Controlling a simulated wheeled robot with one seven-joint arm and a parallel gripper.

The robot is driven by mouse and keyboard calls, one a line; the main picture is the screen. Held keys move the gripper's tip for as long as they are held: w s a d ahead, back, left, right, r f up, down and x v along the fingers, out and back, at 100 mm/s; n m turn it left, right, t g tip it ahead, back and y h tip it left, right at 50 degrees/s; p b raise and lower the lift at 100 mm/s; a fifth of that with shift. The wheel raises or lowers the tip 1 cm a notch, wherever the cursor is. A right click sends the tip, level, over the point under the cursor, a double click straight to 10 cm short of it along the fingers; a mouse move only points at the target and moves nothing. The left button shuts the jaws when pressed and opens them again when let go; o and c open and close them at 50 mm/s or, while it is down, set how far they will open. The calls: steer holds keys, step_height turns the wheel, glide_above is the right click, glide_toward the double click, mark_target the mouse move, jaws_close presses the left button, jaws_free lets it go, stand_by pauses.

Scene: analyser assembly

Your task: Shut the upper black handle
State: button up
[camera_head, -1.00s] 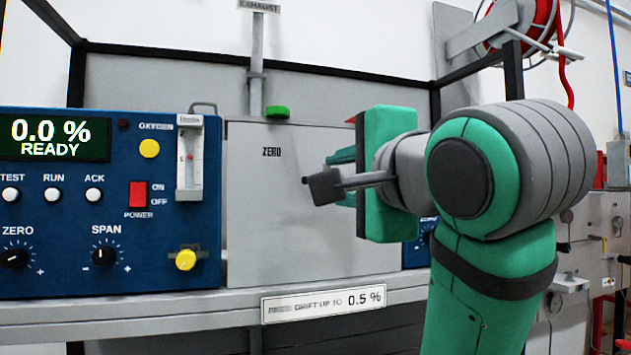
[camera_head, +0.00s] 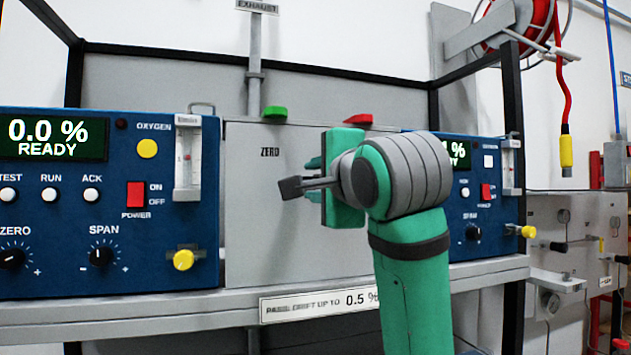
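A black handle (camera_head: 558,247) shows small on the grey panel at the far right. Another dark handle (camera_head: 622,260) is at the picture's right edge. I cannot tell for certain which is the upper black handle, or how far either is turned. My gripper (camera_head: 313,179) is at mid-picture in front of the grey ZERO panel, well left of both handles. Its two green fingers point left and stand apart, with nothing seen between them. A dark block on a bracket at my wrist partly covers the gap.
A blue analyser (camera_head: 108,275) reading 0.0 % READY stands left on a grey shelf (camera_head: 180,312). A second blue analyser (camera_head: 487,238) stands behind my arm. A red hose with a yellow end (camera_head: 567,150) hangs at right, above the grey panel (camera_head: 590,208).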

jaws_close()
steer(key=shift+f+n, duration=0.15)
steer(key=shift+n, duration=0.15)
steer(key=shift+w+d+f+n, duration=0.2)
steer(key=shift+d+f+n, duration=0.4)
steer(key=shift+n, duration=2.25)
steer(key=shift+w+d+f+n, duration=0.25)
steer(key=shift+d+f+n, duration=0.35)
steer(key=shift+n, duration=2.3)
steer(key=shift+w+d+f+n, duration=0.2)
steer(key=shift+d+f+n, duration=0.4)
steer(key=shift+n, duration=2.25)
